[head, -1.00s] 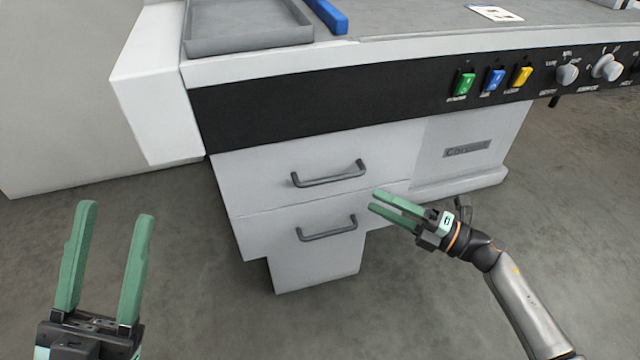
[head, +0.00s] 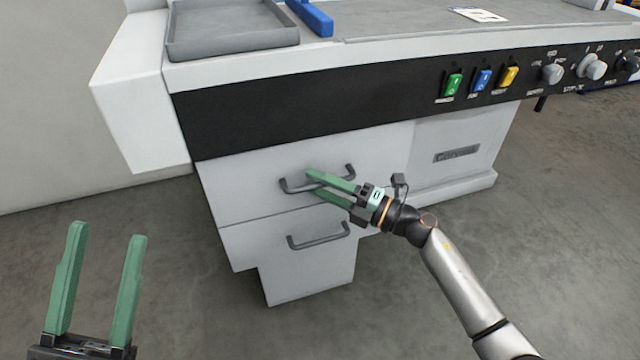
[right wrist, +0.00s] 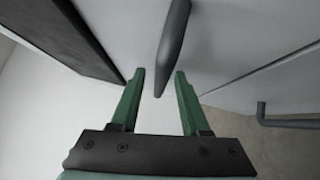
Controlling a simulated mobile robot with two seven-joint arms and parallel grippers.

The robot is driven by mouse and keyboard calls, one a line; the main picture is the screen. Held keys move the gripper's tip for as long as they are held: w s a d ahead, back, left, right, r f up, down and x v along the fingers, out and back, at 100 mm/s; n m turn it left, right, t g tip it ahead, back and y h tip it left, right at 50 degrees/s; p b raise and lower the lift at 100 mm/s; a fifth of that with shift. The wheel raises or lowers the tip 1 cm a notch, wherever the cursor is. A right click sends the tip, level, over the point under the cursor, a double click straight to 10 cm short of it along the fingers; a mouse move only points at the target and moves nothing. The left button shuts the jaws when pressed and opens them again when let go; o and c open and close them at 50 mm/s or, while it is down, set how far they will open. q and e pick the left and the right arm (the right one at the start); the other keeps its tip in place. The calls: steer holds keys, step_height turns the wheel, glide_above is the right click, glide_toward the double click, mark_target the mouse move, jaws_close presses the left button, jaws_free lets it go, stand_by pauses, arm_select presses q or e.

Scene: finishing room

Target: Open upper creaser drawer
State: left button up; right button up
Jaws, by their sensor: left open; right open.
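The creaser's upper drawer (head: 240,195) is closed, its pale front flush with the cabinet. Its dark bar handle (head: 298,187) runs across the front; in the right wrist view the handle (right wrist: 174,45) shows between the lines of the two fingers. My right gripper (head: 312,183) is open at the upper handle, one finger above the bar and one below. In the right wrist view my right gripper (right wrist: 158,75) has a gap on both sides of the bar. My left gripper (head: 108,232) is open and empty at the lower left, away from the creaser.
The lower drawer (head: 290,275) is closed below, with a similar handle (head: 318,241). Above is a black panel with green (head: 453,85), blue and yellow switches and grey knobs. A grey tray (head: 230,45) and a blue bar (head: 312,18) lie on top. The floor at left is clear.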

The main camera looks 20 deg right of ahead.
steer(key=shift+c, duration=0.4)
jaws_close()
stand_by(0.9)
